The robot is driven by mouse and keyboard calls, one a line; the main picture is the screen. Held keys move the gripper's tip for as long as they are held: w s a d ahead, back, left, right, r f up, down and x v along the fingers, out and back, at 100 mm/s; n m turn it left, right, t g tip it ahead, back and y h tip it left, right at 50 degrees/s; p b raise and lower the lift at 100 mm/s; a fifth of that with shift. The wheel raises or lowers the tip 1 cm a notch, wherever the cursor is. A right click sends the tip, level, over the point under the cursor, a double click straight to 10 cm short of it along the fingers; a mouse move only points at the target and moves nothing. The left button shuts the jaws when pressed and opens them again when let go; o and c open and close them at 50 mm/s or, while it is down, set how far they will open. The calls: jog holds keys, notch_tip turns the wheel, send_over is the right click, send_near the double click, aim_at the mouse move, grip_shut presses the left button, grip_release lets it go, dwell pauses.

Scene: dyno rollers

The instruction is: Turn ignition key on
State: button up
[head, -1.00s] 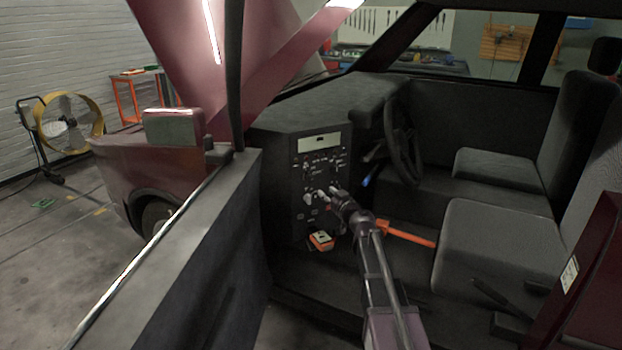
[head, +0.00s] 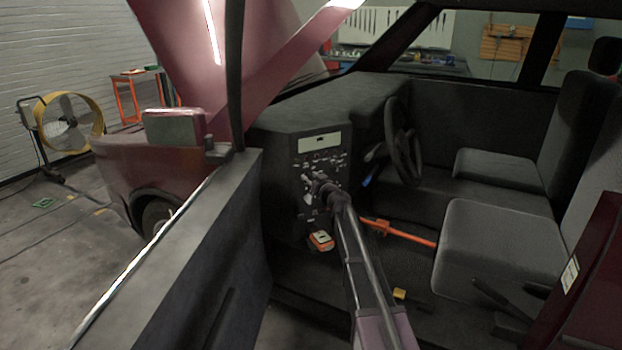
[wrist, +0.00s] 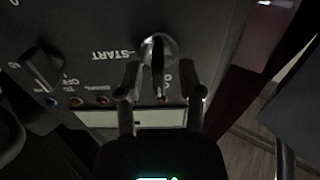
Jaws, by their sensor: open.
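The ignition key switch (wrist: 158,55) shows in the wrist view as a round metal switch with a dark key or tab, beside a "START" label that appears upside down. My gripper (wrist: 160,80) is open, with one finger on each side of the dark key. Whether the fingertips touch it I cannot tell. In the head view my gripper (head: 311,181) is in front of the dark dashboard panel (head: 308,161), low on its face. It hides the key there.
A dark rotary knob (wrist: 42,68) is left of the key in the wrist view. The steering wheel (head: 403,142) is right of the panel. The door (head: 190,260) is at the left.

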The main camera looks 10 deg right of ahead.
jog(key=shift+w, duration=0.1)
grip_shut()
jog(key=shift+m, duration=0.4)
jog(key=m, duration=0.4)
jog(key=shift+d, duration=0.15)
jog(key=shift+w+d+f+m, duration=0.1)
jog(key=shift+m, duration=0.9)
jog(key=shift+d+f+m, duration=0.1)
jog(key=shift+m, duration=0.9)
